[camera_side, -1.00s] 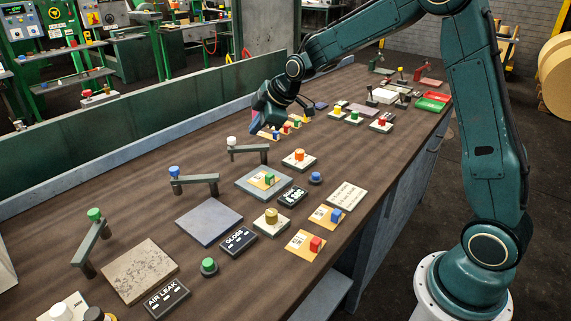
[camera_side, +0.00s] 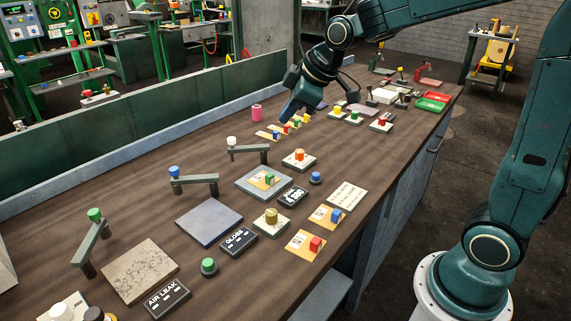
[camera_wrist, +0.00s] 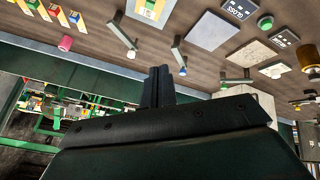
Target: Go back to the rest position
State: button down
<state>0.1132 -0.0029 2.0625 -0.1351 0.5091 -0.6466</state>
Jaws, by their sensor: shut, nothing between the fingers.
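My gripper (camera_side: 289,115) is in the side view above the back middle of the brown bench (camera_side: 120,215), over a row of small coloured blocks (camera_side: 286,129). It is apart from the bench top as far as I can tell. In the wrist view its two dark fingers (camera_wrist: 158,86) are together with nothing between them. A pink cylinder (camera_side: 256,112) stands on the bench to the left of my gripper, and it also shows in the wrist view (camera_wrist: 65,43).
Three lever arms with coloured knobs, such as the green-knobbed one (camera_side: 95,215), stand along the back. A green wall (camera_side: 130,145) edges the bench's back.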

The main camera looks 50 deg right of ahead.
jog(key=s+a+m+g, duration=0.1)
jog(key=s+m, duration=0.6)
jog(key=s, duration=1.7)
jog(key=shift+s+a+r+h, duration=0.3)
jog(key=shift+s, duration=0.1)
